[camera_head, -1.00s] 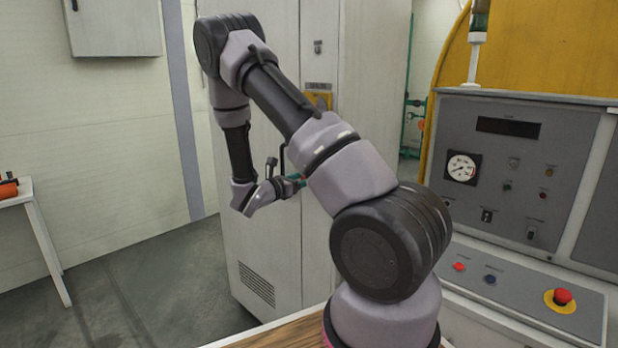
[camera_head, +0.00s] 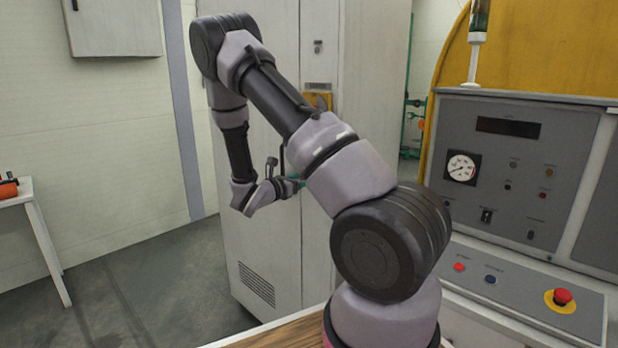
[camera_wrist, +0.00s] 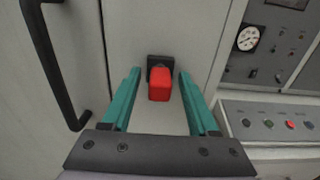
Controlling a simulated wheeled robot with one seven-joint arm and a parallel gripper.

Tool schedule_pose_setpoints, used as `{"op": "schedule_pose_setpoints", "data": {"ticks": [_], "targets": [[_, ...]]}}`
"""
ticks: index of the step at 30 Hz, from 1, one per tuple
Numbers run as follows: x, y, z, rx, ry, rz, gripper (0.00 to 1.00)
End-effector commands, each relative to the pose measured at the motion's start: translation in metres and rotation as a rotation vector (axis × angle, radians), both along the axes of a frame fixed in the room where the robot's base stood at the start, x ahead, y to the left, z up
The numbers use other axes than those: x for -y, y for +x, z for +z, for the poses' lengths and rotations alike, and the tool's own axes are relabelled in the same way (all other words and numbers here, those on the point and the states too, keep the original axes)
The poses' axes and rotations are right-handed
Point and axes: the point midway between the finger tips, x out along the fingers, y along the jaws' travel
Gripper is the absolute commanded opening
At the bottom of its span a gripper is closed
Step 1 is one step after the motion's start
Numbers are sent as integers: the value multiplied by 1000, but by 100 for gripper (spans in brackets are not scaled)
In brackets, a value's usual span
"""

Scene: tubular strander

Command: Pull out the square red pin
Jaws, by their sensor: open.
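The square red pin (camera_wrist: 160,84) sticks out of a black square base (camera_wrist: 160,62) on the pale cabinet front in the wrist view. My gripper (camera_wrist: 156,82) is open, with one teal finger to the left and one to the right of the pin. A gap shows between the pin and each finger. I cannot tell exactly how deep the fingers reach along the pin. In the head view my gripper (camera_head: 294,182) is mostly behind my own arm, and the pin is hidden there.
A black handle (camera_wrist: 62,75) stands out from the cabinet, left of my gripper. The cabinet (camera_head: 262,240) fills the middle of the head view. A control console (camera_head: 520,180) with a red emergency button (camera_head: 563,296) stands at right. A white table (camera_head: 38,225) is at far left.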

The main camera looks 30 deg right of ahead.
Motion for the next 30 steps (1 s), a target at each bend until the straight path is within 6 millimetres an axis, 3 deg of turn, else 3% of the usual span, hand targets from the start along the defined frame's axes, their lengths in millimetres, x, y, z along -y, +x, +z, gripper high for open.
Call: {"op": "schedule_pose_setpoints", "data": {"ticks": [6, 11, 30], "targets": [[-1, 0, 0, -1, 0, 2, 60], [0, 0, 0, 0, 0, 1, 0], [0, 0, 0, 0, 0, 1, 0]]}}
